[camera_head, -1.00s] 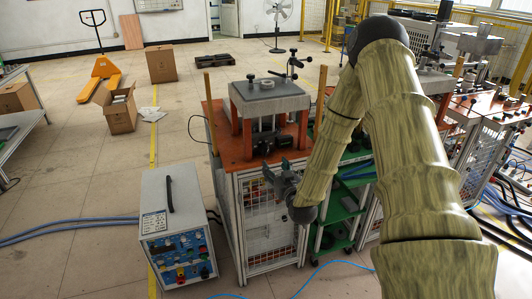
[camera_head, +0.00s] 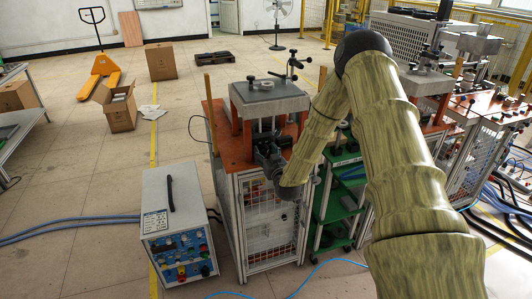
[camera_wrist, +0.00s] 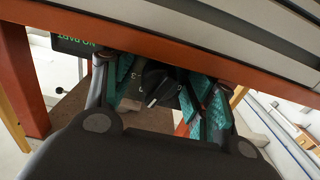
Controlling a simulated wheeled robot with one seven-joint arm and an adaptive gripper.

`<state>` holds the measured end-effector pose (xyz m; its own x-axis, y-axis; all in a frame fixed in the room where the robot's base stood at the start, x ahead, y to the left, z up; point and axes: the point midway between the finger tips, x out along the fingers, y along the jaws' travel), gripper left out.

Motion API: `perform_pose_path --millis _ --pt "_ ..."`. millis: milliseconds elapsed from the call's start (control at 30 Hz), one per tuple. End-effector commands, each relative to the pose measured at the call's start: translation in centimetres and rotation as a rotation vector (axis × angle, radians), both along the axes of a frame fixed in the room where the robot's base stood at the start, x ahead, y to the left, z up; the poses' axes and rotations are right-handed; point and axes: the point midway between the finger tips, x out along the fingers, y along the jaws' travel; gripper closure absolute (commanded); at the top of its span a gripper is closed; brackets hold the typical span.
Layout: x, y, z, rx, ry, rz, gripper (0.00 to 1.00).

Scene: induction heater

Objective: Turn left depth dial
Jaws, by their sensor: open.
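In the wrist view, a black dial (camera_wrist: 160,84) with a white pointer line sits between the two fingers of my gripper (camera_wrist: 160,95). The fingers are apart, one on each side of the dial, with teal surfaces showing near them. I cannot tell whether either finger touches it. In the head view, my gripper (camera_head: 268,155) is at the front of the orange-topped machine (camera_head: 233,150), below its grey upper plate (camera_head: 270,103). The dial is hidden there behind my gripper and arm. I cannot tell from the wrist view alone whether it is the left depth dial.
A display with green letters (camera_wrist: 85,42) is beside the dial. An orange frame edge (camera_wrist: 150,45) runs close above my gripper in the wrist view. A control box (camera_head: 178,225) stands left of the machine, a green shelf cart (camera_head: 338,200) to its right.

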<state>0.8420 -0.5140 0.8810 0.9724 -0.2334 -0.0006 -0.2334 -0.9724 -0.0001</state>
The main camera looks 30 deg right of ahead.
Motion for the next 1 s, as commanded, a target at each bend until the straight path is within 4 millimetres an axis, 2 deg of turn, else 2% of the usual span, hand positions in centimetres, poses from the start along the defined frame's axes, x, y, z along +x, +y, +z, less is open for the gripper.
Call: perform_pose_path --millis 200,267,467,1000 --pt "0.02 0.0 0.0 0.0 0.0 0.0 0.44" --pt "0.02 -0.01 0.0 0.0 0.0 0.0 0.53" --pt "0.01 -0.02 0.01 0.0 0.0 0.0 0.89" --pt "0.03 -0.06 0.08 0.117 -0.029 -0.002 0.89"
